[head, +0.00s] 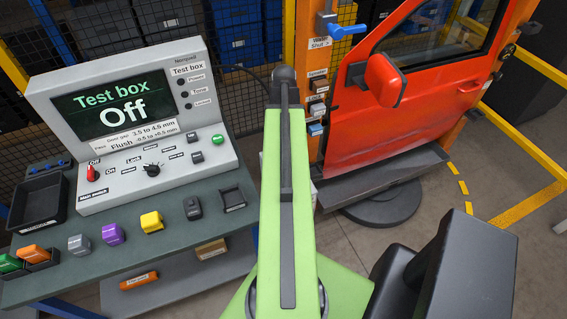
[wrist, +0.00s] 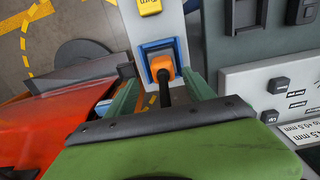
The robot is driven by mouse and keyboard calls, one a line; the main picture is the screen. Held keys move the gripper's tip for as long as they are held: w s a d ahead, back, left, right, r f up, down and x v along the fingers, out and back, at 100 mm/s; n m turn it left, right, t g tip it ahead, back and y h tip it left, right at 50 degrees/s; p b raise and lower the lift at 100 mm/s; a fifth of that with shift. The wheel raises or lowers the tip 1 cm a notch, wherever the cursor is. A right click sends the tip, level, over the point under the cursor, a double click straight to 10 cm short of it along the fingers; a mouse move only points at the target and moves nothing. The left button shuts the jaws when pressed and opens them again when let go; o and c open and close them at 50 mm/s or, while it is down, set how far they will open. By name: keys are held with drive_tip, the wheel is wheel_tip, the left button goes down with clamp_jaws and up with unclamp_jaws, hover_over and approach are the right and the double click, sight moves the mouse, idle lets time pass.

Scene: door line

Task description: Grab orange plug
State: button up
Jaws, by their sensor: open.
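The orange plug (wrist: 163,66) shows in the wrist view with a black cable or stem toward me. It sits in a blue-framed socket (wrist: 150,50) on a light grey post. My gripper (wrist: 160,78) is open, with one green finger on each side of the plug. I cannot tell whether the fingers touch it. In the head view my green arm hides the plug and the gripper's fingertips. A different orange block (head: 33,254) lies in a dark holder at the bench's left end.
The grey test box (head: 140,125) reads "Off" and stands on the bench (head: 165,238), with purple and yellow blocks in front. A red car door (head: 400,110) hangs on an orange frame at right. In the wrist view a yellow label (wrist: 149,6) is above the socket.

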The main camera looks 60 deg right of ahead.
drive_tip(key=f+b, duration=0.3)
drive_tip(key=f, duration=0.1)
drive_tip(key=f+b, duration=0.3)
drive_tip(key=f, duration=0.1)
drive_tip(key=shift+w+a, duration=0.1)
drive_tip(key=shift+w, duration=0.1)
drive_tip(key=shift+r, duration=0.2)
clamp_jaws()
